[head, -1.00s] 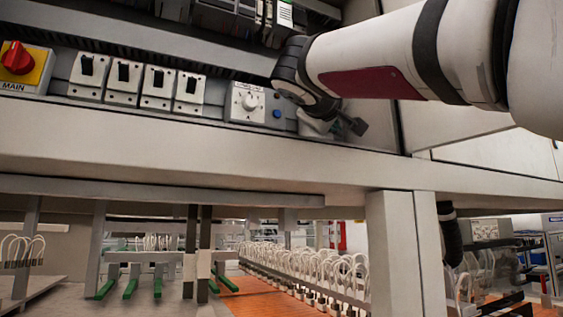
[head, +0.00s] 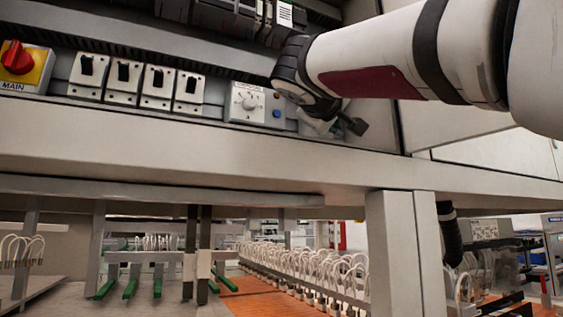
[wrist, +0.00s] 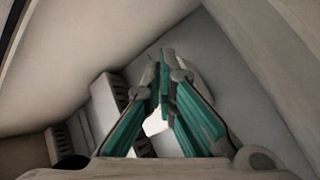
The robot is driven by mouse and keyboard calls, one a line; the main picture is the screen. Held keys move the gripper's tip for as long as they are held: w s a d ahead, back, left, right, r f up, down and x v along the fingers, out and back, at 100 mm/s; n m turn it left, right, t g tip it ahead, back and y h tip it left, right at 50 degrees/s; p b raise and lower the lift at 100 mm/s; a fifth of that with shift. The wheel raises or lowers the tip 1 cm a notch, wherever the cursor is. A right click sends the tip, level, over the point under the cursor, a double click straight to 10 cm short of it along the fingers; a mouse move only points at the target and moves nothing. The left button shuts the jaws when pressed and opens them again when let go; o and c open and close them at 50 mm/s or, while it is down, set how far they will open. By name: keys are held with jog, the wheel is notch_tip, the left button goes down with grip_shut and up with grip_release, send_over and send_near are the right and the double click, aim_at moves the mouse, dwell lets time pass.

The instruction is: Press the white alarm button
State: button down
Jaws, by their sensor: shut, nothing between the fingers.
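My gripper shows in the wrist view (wrist: 164,55), with its green-sided fingers drawn together at the tips and nothing held. Its tips point toward the grey panel surface. A bright white piece (wrist: 155,123) shows between the finger links; I cannot tell whether it is the white alarm button. In the head view my arm reaches in from the right, and its wrist covers the panel just right of the dial box. The fingertips are hard to make out there. I cannot clearly identify the white alarm button in either view, nor tell whether anything is being touched.
A yellow box with a red MAIN knob (head: 16,58), several white switches with black levers (head: 123,80), and a dial box (head: 247,102) with a blue button (head: 277,113) line the panel. A ledge (head: 200,142) runs below. A side wall (head: 440,125) stands right.

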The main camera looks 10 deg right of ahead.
jog(key=shift+w, duration=0.2)
jog(key=shift+w+a, duration=0.1)
jog(key=shift+w, duration=0.15)
jog(key=shift+w+a, duration=0.15)
jog(key=shift+w, duration=0.2)
dwell(1.0)
jog(key=shift+s, duration=0.15)
jog(key=shift+s+d+b, duration=0.25)
jog(key=shift+s+b, duration=0.05)
jog(key=shift+s, duration=0.3)
jog(key=shift+s, duration=0.1)
jog(key=shift+s+d+b, duration=0.2)
jog(key=shift+s+d, duration=0.05)
jog(key=shift+s, duration=0.5)
jog(key=shift+s+d+b, duration=0.25)
jog(key=shift+s+d, duration=0.05)
jog(key=shift+s, duration=0.5)
jog(key=shift+s+d+b, duration=0.2)
jog(key=shift+s+d, duration=0.05)
jog(key=shift+s, duration=0.5)
